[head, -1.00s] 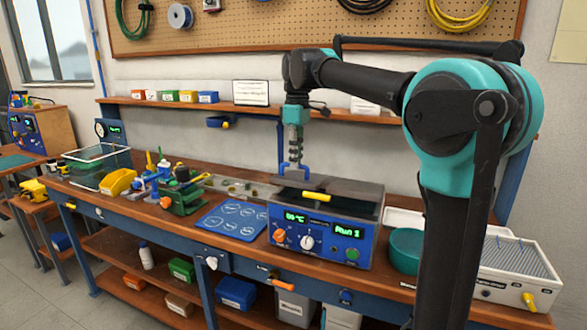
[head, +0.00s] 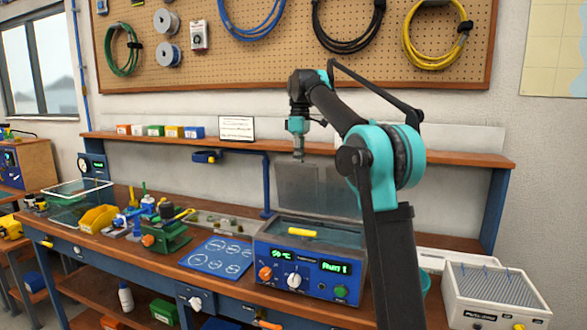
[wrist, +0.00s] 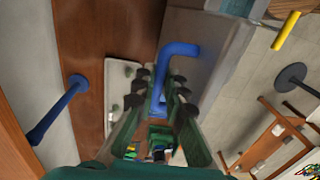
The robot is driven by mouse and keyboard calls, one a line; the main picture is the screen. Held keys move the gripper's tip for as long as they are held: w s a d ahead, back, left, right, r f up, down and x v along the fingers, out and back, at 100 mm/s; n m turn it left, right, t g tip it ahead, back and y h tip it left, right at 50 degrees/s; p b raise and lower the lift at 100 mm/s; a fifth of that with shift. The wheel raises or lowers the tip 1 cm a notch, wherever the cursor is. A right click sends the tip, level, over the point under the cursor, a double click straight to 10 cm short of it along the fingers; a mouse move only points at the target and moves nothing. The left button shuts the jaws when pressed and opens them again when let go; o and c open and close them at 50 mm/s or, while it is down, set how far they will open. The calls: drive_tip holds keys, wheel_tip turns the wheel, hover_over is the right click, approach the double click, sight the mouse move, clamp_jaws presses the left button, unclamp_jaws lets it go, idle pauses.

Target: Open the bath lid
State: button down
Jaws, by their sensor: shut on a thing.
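The bath (head: 315,268) is a blue box with a display reading "Run 1" and knobs on its front. Its grey see-through lid (head: 325,190) stands raised, about upright, at the back of the bath, so the top looks open. My gripper (head: 298,155) is at the upper left edge of the lid. In the wrist view my gripper (wrist: 160,98) is shut on a blue bent handle (wrist: 178,49) at the lid's edge.
A blue mat (head: 216,255) and a green vise (head: 165,236) lie left of the bath. A white ridged-top unit (head: 495,295) stands to the right. A shelf (head: 440,150) with small boxes runs along the wall behind the lid.

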drive_tip(key=w+d+f, duration=0.3)
drive_tip(key=w, duration=0.4)
drive_tip(key=shift+w, duration=0.2)
idle(0.4)
drive_tip(key=c, duration=1.7)
unclamp_jaws()
drive_tip(key=shift+o, duration=0.6)
drive_tip(key=shift+w+f, duration=0.2)
drive_tip(key=shift+w, duration=0.1)
drive_tip(key=shift+s+r, duration=0.15)
drive_tip(key=shift+s+a+r, duration=0.1)
drive_tip(key=shift+s+a, duration=0.05)
